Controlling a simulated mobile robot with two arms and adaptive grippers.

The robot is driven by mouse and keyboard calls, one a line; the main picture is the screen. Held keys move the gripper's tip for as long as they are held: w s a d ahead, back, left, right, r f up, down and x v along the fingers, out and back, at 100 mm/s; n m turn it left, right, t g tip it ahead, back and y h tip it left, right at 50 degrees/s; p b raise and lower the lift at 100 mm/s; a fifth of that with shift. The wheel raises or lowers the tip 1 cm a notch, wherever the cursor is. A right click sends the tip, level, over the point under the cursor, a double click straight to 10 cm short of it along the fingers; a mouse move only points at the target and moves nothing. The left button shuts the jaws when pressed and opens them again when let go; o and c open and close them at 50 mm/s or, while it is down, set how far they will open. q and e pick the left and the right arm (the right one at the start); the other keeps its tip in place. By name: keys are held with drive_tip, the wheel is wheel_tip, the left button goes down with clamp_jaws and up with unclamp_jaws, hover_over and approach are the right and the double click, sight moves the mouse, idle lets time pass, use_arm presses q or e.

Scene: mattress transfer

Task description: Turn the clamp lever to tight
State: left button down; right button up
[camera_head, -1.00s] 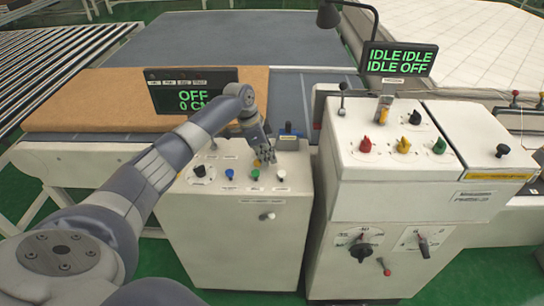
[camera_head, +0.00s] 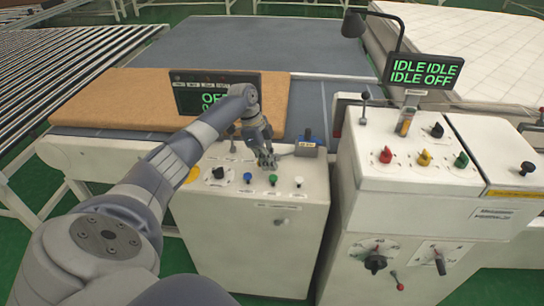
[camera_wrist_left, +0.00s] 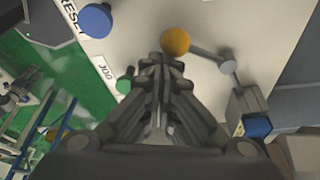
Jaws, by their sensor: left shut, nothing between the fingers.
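The clamp lever (camera_wrist_left: 203,52) appears in the left wrist view as a short grey rod with an orange ball end (camera_wrist_left: 175,40) and a round grey pivot on the pale panel. My left gripper (camera_wrist_left: 163,62) is shut and empty, its tips beside the ball. I cannot tell whether they touch it. In the head view my left gripper (camera_head: 267,162) points down over the left cabinet's top (camera_head: 215,205), just behind the green knob (camera_head: 272,180). It hides the lever there. No tight marking is readable. My right gripper is not in view.
A blue knob (camera_head: 247,178) and a white knob (camera_head: 298,182) flank the green one. A blue-topped box (camera_head: 307,146) stands to the gripper's right. A dark display (camera_head: 188,95) stands behind my arm. The taller right cabinet (camera_head: 400,205) carries several knobs.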

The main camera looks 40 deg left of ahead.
use_arm(q)
drive_tip(key=shift+a, duration=0.1)
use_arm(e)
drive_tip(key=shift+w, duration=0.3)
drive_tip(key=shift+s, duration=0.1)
use_arm(q)
drive_tip(key=shift+r, duration=0.2)
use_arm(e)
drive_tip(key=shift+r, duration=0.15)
